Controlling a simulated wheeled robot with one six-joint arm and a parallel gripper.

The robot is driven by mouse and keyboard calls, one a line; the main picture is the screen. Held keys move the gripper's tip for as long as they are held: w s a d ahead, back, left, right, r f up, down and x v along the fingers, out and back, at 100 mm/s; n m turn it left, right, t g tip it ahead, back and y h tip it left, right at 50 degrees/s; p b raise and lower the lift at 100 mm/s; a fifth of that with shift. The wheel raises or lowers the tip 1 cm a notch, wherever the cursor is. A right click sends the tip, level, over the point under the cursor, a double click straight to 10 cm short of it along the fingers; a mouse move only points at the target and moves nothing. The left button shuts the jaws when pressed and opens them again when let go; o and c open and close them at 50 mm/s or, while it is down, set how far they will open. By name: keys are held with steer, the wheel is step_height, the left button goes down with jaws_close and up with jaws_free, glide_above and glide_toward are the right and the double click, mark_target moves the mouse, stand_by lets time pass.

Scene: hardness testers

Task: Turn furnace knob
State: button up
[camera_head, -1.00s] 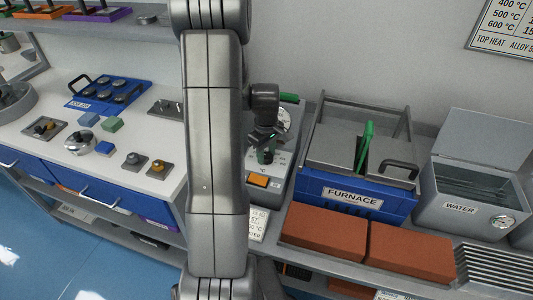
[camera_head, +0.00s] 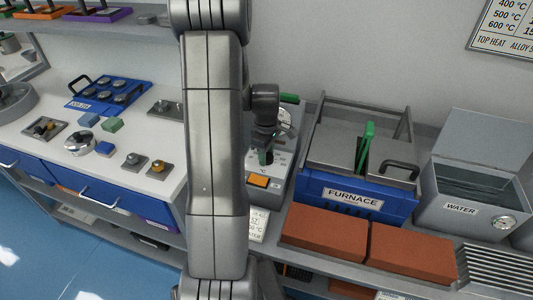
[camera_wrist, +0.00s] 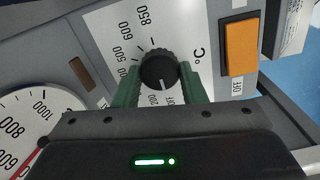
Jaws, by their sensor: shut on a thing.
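The furnace knob (camera_wrist: 158,69) is black and ribbed with a white pointer line, on a white dial plate marked with temperatures up to 850 and °C. My gripper (camera_wrist: 160,82) has its two green fingers on either side of the knob, shut on it. The pointer line points toward the lower part of the wrist picture, near the low numbers; the exact value is partly hidden. In the head view my gripper (camera_head: 265,157) is at the control panel (camera_head: 283,165), and the knob is hidden there. The blue furnace (camera_head: 345,195) stands right of the panel.
An orange switch (camera_wrist: 241,48) marked OFF sits beside the dial plate. A round gauge (camera_wrist: 30,125) with a red needle is at the left. Orange-brown bricks (camera_head: 325,233) lie in front of the furnace. A water tank (camera_head: 465,200) stands further right.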

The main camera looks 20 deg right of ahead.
steer(key=o, duration=1)
step_height(320, 180, up, 14)
steer(key=shift+f+p, duration=0.1)
steer(key=shift+p, duration=0.5)
step_height(320, 180, down, 14)
steer(key=shift+r+b, duration=0.1)
steer(key=shift+b, duration=0.5)
